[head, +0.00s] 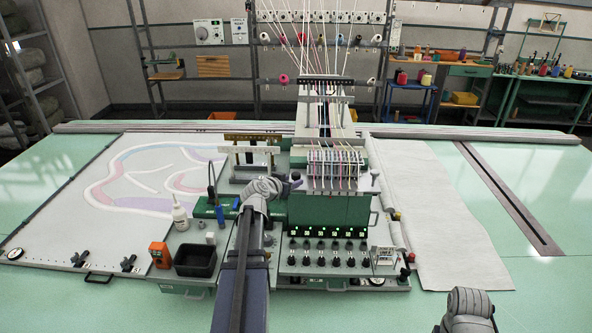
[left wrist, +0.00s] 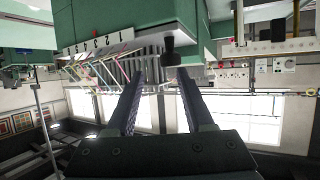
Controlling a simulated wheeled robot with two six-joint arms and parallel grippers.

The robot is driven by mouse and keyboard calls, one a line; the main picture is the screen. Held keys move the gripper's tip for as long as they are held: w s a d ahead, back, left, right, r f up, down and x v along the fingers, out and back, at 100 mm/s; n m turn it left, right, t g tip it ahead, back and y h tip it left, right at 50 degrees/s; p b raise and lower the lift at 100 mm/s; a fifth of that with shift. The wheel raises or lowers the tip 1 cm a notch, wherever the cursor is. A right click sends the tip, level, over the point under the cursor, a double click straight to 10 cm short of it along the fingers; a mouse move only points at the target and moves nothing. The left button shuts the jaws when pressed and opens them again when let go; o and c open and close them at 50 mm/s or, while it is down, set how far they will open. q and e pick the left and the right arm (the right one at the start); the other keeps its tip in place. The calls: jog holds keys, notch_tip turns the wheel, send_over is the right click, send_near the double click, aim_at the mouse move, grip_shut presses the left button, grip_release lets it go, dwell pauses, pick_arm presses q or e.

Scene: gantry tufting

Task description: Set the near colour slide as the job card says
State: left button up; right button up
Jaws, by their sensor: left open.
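A green machine head (head: 328,210) stands mid-table with thread lines above it. My left gripper (head: 288,184) is at the left side of this head, seen from behind and partly hidden by its own wrist. In the left wrist view my left gripper (left wrist: 160,74) is open, its two fingers apart and nothing between them. A black knob (left wrist: 169,46) on a pale strip (left wrist: 95,40) with dark marks and a small red mark shows just beyond the fingertips. I cannot tell if they touch.
A row of black knobs (head: 322,260) with green lights lies along the front panel. A black bin (head: 195,260), an orange device (head: 160,255) and a white bottle (head: 180,216) stand left of my arm. White cloth (head: 440,215) lies to the right.

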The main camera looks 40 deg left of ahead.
aim_at(295, 175)
pick_arm(q)
jog(key=shift+y, duration=0.3)
jog(key=shift+a+r+b+x, duration=0.1)
jog(key=shift+a+b+x, duration=0.3)
jog(key=shift+x, duration=0.9)
jog(key=shift+a+r+b+x, duration=0.1)
jog(key=shift+b+x, duration=0.55)
jog(key=shift+x, duration=0.6)
jog(key=shift+a+r+b+x, duration=0.1)
jog(key=shift+a+b+x, duration=0.3)
jog(key=shift+x, duration=0.9)
jog(key=shift+s+d, duration=0.1)
jog(key=shift+d, duration=0.05)
jog(key=shift+c, duration=0.4)
grip_shut()
